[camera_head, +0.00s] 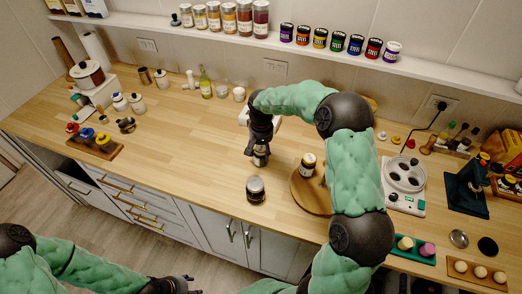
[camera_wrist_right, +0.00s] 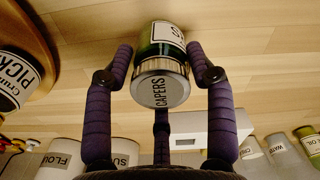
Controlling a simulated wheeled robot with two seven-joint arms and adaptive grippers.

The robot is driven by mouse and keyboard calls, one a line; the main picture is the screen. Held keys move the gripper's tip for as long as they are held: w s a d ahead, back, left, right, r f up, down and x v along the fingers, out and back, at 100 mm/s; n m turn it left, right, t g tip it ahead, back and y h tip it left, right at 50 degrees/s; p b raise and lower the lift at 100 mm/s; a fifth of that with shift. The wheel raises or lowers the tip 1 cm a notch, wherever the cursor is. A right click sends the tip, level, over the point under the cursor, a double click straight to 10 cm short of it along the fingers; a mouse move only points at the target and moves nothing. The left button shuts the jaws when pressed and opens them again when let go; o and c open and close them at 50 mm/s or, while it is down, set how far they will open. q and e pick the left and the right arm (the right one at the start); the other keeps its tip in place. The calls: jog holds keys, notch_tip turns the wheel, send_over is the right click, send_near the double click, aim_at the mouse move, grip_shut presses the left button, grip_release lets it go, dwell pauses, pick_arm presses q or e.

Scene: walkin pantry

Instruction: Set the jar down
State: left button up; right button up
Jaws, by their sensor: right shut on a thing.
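My right gripper (camera_head: 259,146) is over the middle of the wooden counter, shut on a small capers jar (camera_head: 260,157). In the right wrist view the jar (camera_wrist_right: 160,86) shows its silver lid marked "CAPERS" and dark green glass, with purple fingers on both sides. The jar is at or just above the counter; I cannot tell whether it touches. My left gripper (camera_head: 175,285) is partly in view at the bottom edge, and its fingers are too unclear to read.
Another jar (camera_head: 308,165) stands on a round wooden board (camera_head: 312,199) to the right; the wrist view shows a pickle jar (camera_wrist_right: 15,78).

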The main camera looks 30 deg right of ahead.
jog(key=o, duration=1.4)
notch_tip(320, 180, up, 12)
jog(key=shift+r+p, duration=0.15)
jog(key=shift+p, duration=0.95)
